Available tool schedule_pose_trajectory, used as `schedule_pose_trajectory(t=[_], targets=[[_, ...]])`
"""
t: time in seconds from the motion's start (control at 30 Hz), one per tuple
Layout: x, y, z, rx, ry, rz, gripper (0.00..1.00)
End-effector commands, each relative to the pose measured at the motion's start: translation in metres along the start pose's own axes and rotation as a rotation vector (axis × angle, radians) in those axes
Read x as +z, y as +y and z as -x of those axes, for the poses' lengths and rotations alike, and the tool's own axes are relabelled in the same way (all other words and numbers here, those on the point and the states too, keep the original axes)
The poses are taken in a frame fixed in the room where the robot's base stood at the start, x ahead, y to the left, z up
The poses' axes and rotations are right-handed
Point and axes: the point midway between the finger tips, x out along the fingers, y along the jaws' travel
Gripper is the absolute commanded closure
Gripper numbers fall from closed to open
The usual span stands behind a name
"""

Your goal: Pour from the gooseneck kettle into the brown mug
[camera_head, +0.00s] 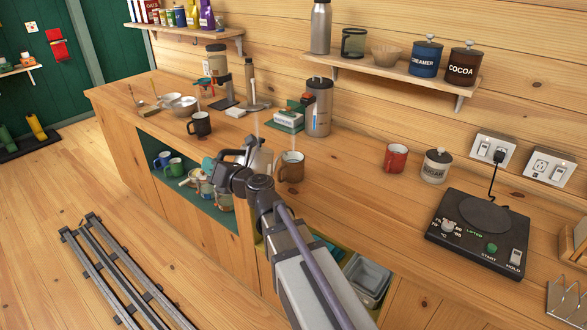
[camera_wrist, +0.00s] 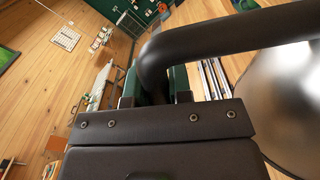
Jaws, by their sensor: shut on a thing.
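My gripper (camera_head: 222,162) is shut on the dark handle (camera_wrist: 160,62) of the gooseneck kettle. The kettle's silver body (camera_head: 259,161) shows behind my wrist in the head view, and in the wrist view (camera_wrist: 290,110) it fills the right side. My arm hides much of the kettle, and I cannot tell its exact tilt or where its spout tip is. The brown mug (camera_head: 291,168) stands upright on the wooden counter (camera_head: 345,185), just right of the kettle. I cannot see into the mug.
A shelf (camera_head: 400,72) hangs above.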

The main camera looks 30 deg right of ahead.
Motion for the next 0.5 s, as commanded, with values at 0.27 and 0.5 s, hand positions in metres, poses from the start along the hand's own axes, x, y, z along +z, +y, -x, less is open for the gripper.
schedule_pose_trajectory(t=[0.27, 0.5], targets=[[-0.022, -0.004, 0.000, -0.003, -0.002, 0.063, 1.00], [-0.059, -0.008, 0.000, -0.002, -0.001, 0.154, 1.00]])
